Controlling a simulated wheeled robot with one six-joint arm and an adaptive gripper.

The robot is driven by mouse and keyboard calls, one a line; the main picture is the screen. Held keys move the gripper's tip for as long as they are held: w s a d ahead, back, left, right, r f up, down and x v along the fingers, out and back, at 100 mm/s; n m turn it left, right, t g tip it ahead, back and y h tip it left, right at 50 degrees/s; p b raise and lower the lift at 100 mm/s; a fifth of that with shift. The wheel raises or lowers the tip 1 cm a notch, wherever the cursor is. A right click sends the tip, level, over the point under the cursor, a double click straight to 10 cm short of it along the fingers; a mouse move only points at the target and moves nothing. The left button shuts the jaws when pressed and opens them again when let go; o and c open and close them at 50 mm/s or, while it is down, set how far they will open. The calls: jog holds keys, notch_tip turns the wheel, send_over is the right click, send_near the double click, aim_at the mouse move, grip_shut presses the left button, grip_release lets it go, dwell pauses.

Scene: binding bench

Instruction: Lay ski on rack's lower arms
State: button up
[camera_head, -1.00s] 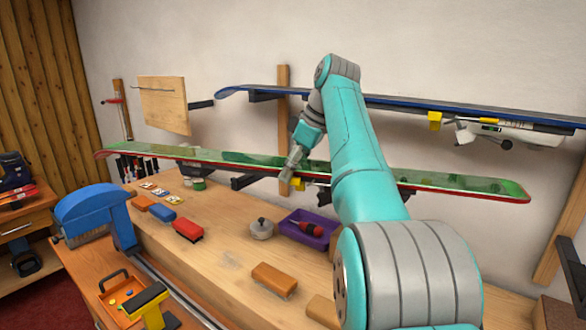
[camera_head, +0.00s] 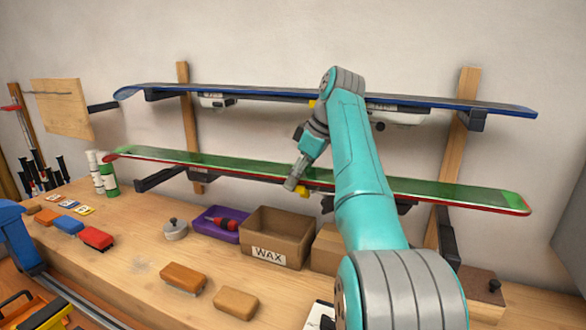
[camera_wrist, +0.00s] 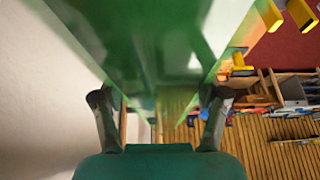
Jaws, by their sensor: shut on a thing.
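A long green ski (camera_head: 430,191) with red edges spans the view in front of the wall. My gripper (camera_head: 292,183) is shut on it near its middle. In the wrist view, my gripper's fingers (camera_wrist: 160,115) clasp the green ski (camera_wrist: 150,40) from both sides. The rack has two wooden uprights (camera_head: 188,130). Its dark lower arms show below the ski, one at the left (camera_head: 160,180) and one at the right (camera_head: 446,238). I cannot tell whether the ski touches them. A blue ski (camera_head: 250,92) lies on the upper arms (camera_head: 478,121), with white bindings hanging under it.
The bench (camera_head: 120,250) below carries a wax box (camera_head: 268,256), a purple tray (camera_head: 221,237), a lidded pot (camera_head: 175,233), brushes (camera_head: 184,277) and bottles (camera_head: 109,176). A wooden panel (camera_head: 60,105) hangs at the left. The wall above the blue ski is clear.

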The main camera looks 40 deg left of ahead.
aim_at(315, 174)
jog(key=shift+a+f, duration=0.1)
jog(key=shift+f, duration=3.85)
jog(key=shift+s+f, duration=0.1)
jog(key=shift+f, duration=0.2)
jog(key=o, duration=1.3)
jog(key=v, duration=1.2)
